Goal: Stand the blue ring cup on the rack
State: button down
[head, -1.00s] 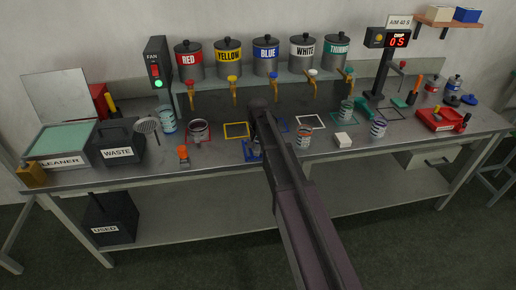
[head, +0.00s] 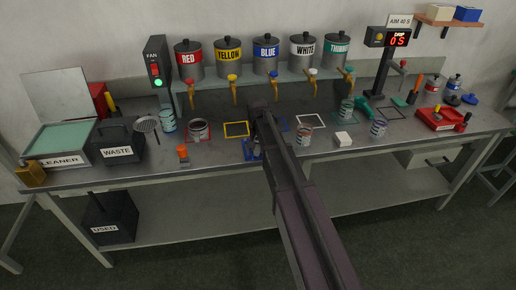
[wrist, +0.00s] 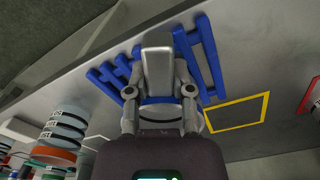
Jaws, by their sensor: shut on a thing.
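My gripper (wrist: 160,98) shows in the wrist view with its two fingers on either side of a cup with a blue band (wrist: 163,101); it is shut on this cup. Part of the cup's pale rim shows beside the right finger, and the rest is hidden by my gripper. The blue rack (wrist: 204,48) has its bars to the left and right of my gripper, just beyond the cup. I cannot tell whether the cup touches the rack. In the head view my arm covers the gripper and most of the rack (head: 250,154).
A yellow square outline (head: 236,129) lies left of my arm, near a cup on a red outline (head: 198,131). Banded cups (head: 303,136) (head: 378,129) and a white block (head: 343,139) stand to the right. Paint tanks with taps line the back.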

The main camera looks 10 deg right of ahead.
jog(key=shift+f+b, duration=0.3)
jog(key=shift+f, duration=0.05)
dwell(0.4)
jog(key=shift+c, duration=2.1)
grip_release()
jog(key=shift+r, duration=0.15)
jog(key=shift+r+p, duration=2.9)
jog(key=shift+p, duration=0.15)
jog(key=s+d+n, duration=0.2)
jog(key=s+n, duration=0.2)
jog(key=s, duration=2)
jog(key=shift+d+r+n, duration=0.3)
